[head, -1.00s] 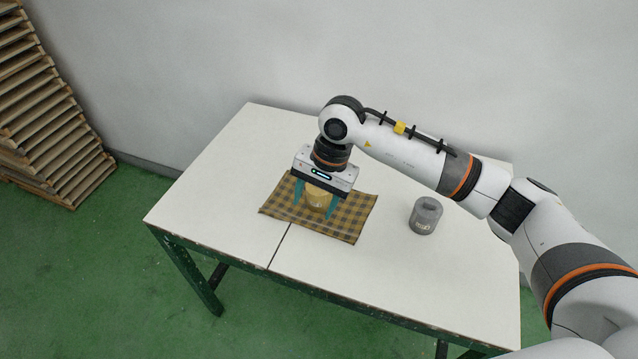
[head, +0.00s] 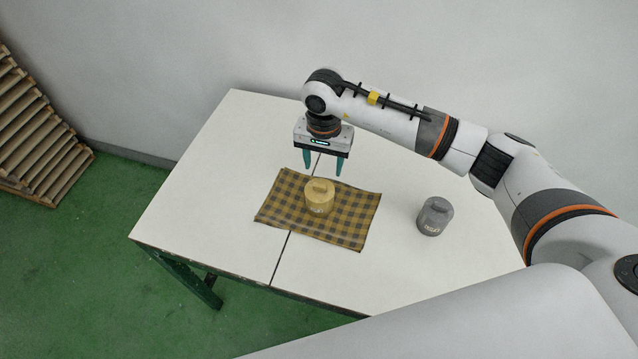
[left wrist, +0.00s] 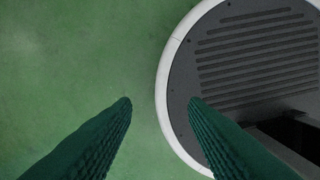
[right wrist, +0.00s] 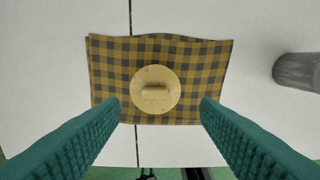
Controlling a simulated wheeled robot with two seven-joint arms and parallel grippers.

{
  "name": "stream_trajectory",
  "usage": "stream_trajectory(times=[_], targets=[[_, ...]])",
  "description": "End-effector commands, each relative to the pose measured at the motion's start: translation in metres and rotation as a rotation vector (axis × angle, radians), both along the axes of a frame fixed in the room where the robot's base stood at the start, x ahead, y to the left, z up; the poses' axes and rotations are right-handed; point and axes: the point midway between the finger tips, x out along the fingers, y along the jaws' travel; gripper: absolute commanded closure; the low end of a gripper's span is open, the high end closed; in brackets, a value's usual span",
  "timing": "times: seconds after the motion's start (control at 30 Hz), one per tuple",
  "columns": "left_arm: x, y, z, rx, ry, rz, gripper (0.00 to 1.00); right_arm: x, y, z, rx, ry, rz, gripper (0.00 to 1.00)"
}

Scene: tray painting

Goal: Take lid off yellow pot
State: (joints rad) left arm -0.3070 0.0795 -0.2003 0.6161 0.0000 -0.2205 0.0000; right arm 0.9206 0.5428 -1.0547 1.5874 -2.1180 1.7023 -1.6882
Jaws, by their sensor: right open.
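The yellow pot (head: 319,208) stands upright on a checkered cloth (head: 352,231). Its round lid (head: 320,188), with a bar-shaped handle, sits on top; in the right wrist view the lid (right wrist: 154,76) hides the pot body. My right gripper (head: 323,172) is open and empty, above and behind the pot in the head view. In the right wrist view its fingers (right wrist: 160,101) are wide apart, with the lid framed between and beyond them. My left gripper (left wrist: 160,100) is open and empty over the green floor, away from the table.
A grey pot (head: 434,219) stands to the right of the cloth; it also shows in the right wrist view (right wrist: 298,71). The white table (head: 200,190) is otherwise clear. Stacked wooden pallets (head: 40,130) stand far left by the wall.

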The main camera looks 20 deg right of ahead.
Motion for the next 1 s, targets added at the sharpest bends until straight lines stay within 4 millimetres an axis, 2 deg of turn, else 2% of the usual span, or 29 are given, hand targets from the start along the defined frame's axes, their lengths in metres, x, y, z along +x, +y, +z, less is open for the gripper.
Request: stream_trajectory(times=[0.17,0.27,0.43,0.6,0.87,1.0], targets=[[-0.009,0.001,0.006,0.002,0.014,0.000,0.60,0.000,0.000,-0.016,0.001,0.000,0.000,0.44],[-0.005,0.001,0.011,0.002,0.008,0.000,0.60,0.000,0.002,-0.023,0.001,0.002,-0.001,0.44],[0.014,0.000,0.028,-0.001,-0.019,0.000,0.60,-0.002,0.008,-0.046,0.003,0.006,-0.002,0.44],[0.017,-0.001,0.031,-0.002,-0.026,0.000,0.60,0.000,0.007,-0.067,0.001,0.000,-0.001,0.44],[0.010,0.000,0.029,-0.001,-0.014,0.000,0.60,0.001,0.006,-0.070,0.001,-0.002,0.000,0.44],[0.008,0.000,0.029,0.000,-0.011,0.000,0.60,0.001,0.006,-0.070,0.001,-0.002,0.000,0.67]])
